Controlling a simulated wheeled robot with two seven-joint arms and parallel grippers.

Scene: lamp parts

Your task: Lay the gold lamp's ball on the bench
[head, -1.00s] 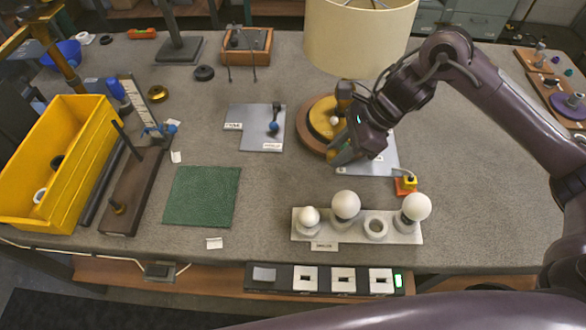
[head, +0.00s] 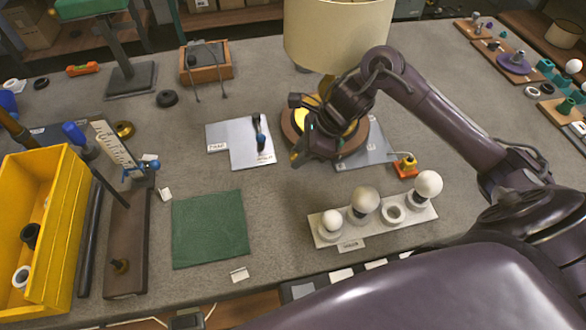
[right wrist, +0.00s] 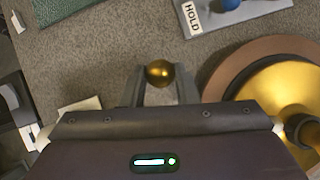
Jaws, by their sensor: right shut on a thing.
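The gold ball (right wrist: 159,73) is held between the two fingertips of my right gripper (right wrist: 160,82) in the right wrist view, over the grey bench (right wrist: 110,50). My arm hides part of the base and the stem. My left gripper is not in view.
A grey plate with a blue-tipped part (head: 261,138) lies left of the gripper. A green mat (head: 210,230) is at front left. A white bulb rack (head: 425,212) stands at front right, near an orange block (head: 405,168). Bare bench lies between mat and rack.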

